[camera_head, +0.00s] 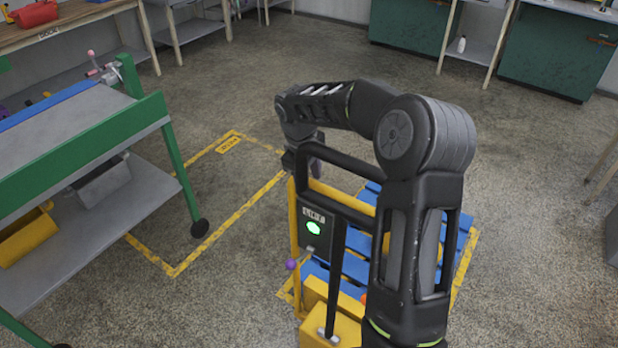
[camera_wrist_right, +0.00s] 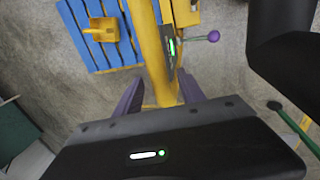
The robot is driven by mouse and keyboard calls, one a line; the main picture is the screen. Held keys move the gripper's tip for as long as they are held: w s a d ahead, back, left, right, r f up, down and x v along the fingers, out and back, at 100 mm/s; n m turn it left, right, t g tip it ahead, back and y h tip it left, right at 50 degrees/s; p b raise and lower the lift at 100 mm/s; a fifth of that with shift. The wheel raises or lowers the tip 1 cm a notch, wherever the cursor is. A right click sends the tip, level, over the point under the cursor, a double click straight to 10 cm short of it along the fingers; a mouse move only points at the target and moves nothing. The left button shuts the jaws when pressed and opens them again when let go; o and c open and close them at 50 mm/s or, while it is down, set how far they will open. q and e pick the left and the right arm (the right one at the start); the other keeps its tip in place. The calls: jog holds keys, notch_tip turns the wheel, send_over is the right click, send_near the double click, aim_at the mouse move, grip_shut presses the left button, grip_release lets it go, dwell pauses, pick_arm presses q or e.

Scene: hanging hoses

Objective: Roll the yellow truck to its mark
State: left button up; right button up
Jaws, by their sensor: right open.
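My right gripper (camera_head: 306,165) is at the top of the truck's frame. In the right wrist view its purple jaws (camera_wrist_right: 160,95) are open, one on each side of a yellow bar of the truck (camera_wrist_right: 152,50). I cannot tell whether they touch it. A yellow taped outline (camera_head: 232,214) with a label (camera_head: 228,144) lies on the floor left of the truck. My left gripper is out of view.
A green-framed wheeled bench (camera_head: 97,150) stands at the left, its caster (camera_head: 200,228) inside or at the taped outline. Workbenches (camera_head: 555,45) line the back. Open floor lies behind and right of the truck. More yellow tape (camera_head: 465,262) runs beside the pallet.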

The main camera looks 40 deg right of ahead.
grip_shut()
dwell(0.5)
dwell(0.8)
jog(key=shift+d, duration=0.1)
